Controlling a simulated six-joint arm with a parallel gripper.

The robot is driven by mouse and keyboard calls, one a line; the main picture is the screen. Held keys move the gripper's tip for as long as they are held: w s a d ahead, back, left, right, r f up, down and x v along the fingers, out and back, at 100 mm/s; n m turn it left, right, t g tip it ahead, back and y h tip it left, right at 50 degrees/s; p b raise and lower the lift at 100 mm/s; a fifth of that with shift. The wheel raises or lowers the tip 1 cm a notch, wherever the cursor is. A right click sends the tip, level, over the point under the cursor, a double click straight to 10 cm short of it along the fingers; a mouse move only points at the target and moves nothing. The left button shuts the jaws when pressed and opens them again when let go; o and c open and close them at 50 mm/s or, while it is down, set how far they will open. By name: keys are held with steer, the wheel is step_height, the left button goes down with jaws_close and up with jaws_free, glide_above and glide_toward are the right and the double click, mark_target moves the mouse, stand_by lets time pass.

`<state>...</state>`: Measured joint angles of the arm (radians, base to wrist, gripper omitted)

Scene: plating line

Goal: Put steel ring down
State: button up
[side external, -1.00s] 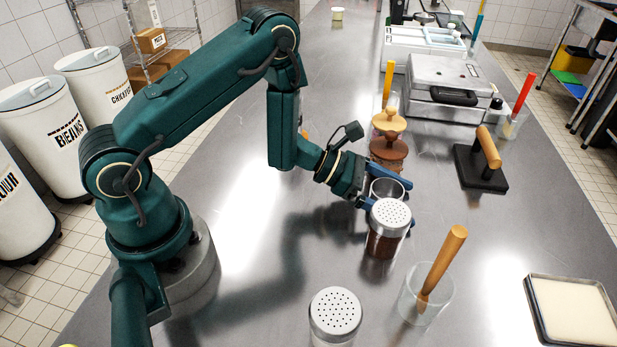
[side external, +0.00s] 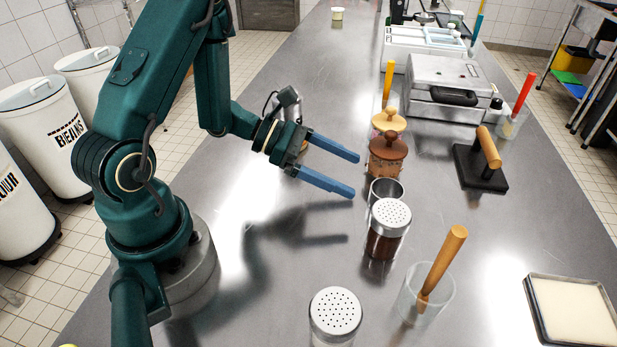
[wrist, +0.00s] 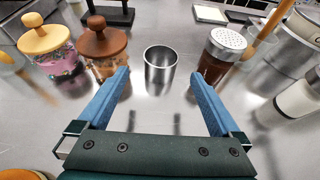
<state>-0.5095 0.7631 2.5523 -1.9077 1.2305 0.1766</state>
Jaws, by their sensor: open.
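The steel ring (side external: 385,192) stands upright on the steel counter, between the brown-lidded jar and the shaker with dark contents. It also shows in the wrist view (wrist: 160,70), ahead of and between my fingertips, apart from them. My gripper (side external: 355,175) is open and empty, raised above the counter to the left of the ring. In the wrist view its two blue fingers (wrist: 160,80) are spread wide. In the side view the ring's lower front is partly hidden by the shaker.
A brown-lidded jar (side external: 387,155) and a shaker (side external: 388,230) stand close on either side of the ring. Another shaker (side external: 335,318) and a clear cup with a wooden-handled tool (side external: 440,265) are nearer. The counter (side external: 300,270) left of the row is clear.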

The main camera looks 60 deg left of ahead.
steer(key=s+d+r+m+g, duration=0.8)
steer(key=s+d+r+m, duration=0.15)
steer(key=m, duration=0.55)
steer(key=s+a+r+m+t+y, duration=0.2)
steer(key=s+a+m+t+y, duration=0.2)
steer(key=a+m+y, duration=0.4)
steer(key=s+m+y, duration=0.1)
steer(key=m, duration=0.3)
steer(key=shift+s+a+y, duration=0.25)
steer(key=shift+y, duration=0.05)
steer(key=shift+r, duration=0.1)
